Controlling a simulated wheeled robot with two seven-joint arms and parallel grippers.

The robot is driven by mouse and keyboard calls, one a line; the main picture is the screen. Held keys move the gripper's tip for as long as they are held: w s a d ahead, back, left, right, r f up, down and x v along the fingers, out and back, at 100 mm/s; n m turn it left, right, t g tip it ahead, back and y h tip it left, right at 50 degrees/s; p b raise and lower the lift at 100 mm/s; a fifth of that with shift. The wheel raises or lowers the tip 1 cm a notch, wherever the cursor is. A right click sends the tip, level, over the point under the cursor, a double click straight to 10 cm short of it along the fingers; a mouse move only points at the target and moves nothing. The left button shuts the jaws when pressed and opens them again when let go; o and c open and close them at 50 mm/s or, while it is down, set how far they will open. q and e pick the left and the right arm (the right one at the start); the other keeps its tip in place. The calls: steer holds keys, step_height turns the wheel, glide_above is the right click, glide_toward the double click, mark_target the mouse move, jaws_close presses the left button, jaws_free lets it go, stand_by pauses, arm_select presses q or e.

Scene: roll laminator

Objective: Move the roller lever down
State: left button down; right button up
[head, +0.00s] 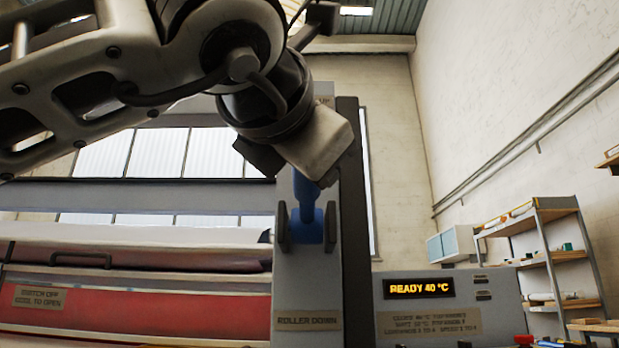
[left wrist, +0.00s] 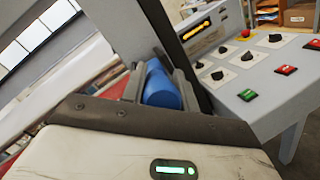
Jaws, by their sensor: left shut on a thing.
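The blue roller lever (head: 307,193) stands on the front of the grey upright post of the laminator, between two dark side plates. It is above the "ROLLER DOWN" label (head: 308,320) and below a partly hidden label ending in "UP" (head: 322,101). My left gripper (head: 301,172) comes from above and is shut on the upper part of the lever, whose top it hides. In the left wrist view, the lever's blue rounded body (left wrist: 160,86) shows just beyond my finger mounts; the fingertips themselves are hard to make out. My right gripper is not in view.
Right of the post is a control panel (head: 404,312) reading "READY 40 °C", with knobs and buttons (left wrist: 249,95). A shelf rack (head: 545,205) stands against the far right wall.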

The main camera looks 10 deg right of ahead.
arm_select(q)
steer(key=shift+d+f, duration=0.1)
steer(key=shift+f, duration=0.05)
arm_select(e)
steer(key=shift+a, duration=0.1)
arm_select(q)
steer(key=c, duration=1.1)
jaws_free()
